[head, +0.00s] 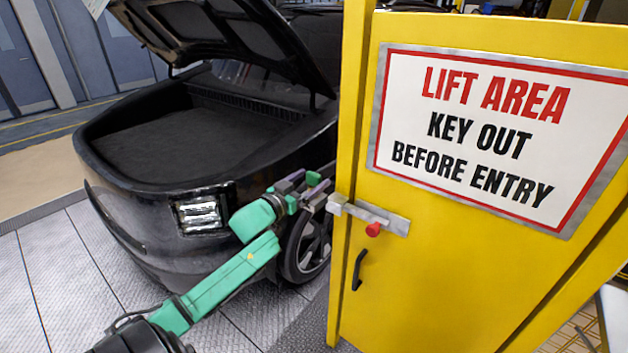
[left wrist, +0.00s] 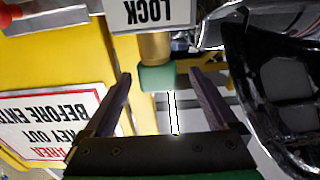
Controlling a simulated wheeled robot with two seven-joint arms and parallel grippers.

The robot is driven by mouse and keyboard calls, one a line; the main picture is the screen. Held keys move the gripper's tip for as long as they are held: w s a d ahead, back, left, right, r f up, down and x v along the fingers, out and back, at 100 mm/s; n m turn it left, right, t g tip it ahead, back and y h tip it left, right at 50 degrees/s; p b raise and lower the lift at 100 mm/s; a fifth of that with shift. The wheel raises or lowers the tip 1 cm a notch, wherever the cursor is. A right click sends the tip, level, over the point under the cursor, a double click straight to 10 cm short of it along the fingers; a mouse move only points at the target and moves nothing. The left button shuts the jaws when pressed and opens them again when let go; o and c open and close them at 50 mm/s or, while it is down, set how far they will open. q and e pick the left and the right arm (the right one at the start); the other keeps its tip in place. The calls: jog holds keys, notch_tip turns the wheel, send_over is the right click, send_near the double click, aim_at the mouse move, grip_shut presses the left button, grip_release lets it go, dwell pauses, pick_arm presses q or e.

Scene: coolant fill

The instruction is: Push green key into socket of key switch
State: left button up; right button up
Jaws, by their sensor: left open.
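The left wrist view looks upside down. In it a green block, which looks like the green key (left wrist: 157,78), is directly below a brass cylinder (left wrist: 155,48). The cylinder sits under a pale plate marked LOCK (left wrist: 153,14), which looks like the key switch. Green and brass meet in the picture; I cannot tell how deep the key sits. My left gripper (left wrist: 160,76) is open, with a finger on either side of the green block and visible gaps. In the head view my left gripper (head: 304,188) is beside the yellow door's edge. My right gripper is out of view.
A yellow door (head: 450,270) with a sign (head: 490,130) fills the right. It carries a grey latch (head: 385,217) with a red knob (head: 373,229) and a black handle (head: 358,270). A black car (head: 170,180) with raised lid stands behind my left arm.

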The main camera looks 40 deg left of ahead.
pick_arm(q)
jog(key=w+p, duration=0.1)
jog(key=w, duration=0.3)
jog(key=shift+w+f, duration=0.15)
jog(key=shift+w, duration=0.25)
jog(key=shift+s, duration=0.15)
jog(key=c, duration=0.4)
jog(key=shift+d, duration=0.1)
grip_shut()
